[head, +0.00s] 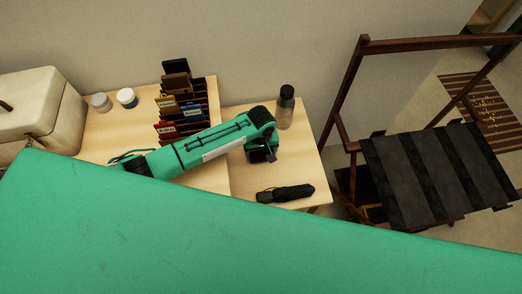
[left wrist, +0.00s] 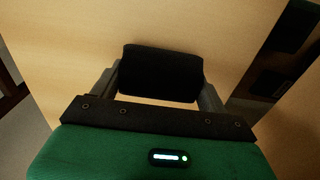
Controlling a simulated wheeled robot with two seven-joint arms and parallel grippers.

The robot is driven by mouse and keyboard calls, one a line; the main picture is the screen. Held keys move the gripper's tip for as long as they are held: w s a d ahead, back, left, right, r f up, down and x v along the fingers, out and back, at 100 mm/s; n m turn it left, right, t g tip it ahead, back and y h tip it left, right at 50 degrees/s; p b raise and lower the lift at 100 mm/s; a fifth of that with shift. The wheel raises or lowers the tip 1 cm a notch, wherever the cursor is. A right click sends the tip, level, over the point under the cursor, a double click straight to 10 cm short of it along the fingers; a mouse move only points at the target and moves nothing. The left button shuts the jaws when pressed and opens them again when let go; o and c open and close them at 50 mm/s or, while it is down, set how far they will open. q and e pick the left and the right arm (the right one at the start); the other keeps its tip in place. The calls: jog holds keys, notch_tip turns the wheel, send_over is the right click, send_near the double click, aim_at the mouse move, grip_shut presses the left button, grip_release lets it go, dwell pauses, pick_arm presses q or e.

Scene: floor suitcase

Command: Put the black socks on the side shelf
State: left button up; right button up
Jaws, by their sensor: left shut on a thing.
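My left gripper (head: 265,154) points down over the right part of the pale wooden surface. In the left wrist view it is shut on a black rolled bundle (left wrist: 161,72), which looks like the black socks. The bundle lies between the two fingers, with wood behind it. I cannot tell whether it touches the wood. In the head view the bundle cannot be told apart from the dark gripper. The wooden side shelf (head: 304,163) shows its bare right end, right of a seam. My right gripper is not in view.
A black folded umbrella-like object (head: 285,193) lies near the shelf's front edge; a dark-topped bottle (head: 284,110) stands behind. A dark card rack (head: 213,105), two small jars and a cream case (head: 50,95) stand left. A strapped wooden luggage rack (head: 430,175) is right.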

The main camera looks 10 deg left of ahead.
pick_arm(q)
jog(key=shift+f, duration=0.15)
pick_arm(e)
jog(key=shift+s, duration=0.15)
pick_arm(q)
jog(key=o, duration=1)
jog(key=shift+c, duration=0.2)
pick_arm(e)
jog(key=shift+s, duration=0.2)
pick_arm(q)
notch_tip(320, 180, up, 7)
jog(key=shift+f+p, duration=0.2)
jog(key=shift+p, duration=0.1)
notch_tip(320, 180, up, 5)
jog(key=shift+r, duration=0.35)
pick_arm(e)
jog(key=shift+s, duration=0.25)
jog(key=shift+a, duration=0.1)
pick_arm(q)
jog(key=shift+d, duration=0.1)
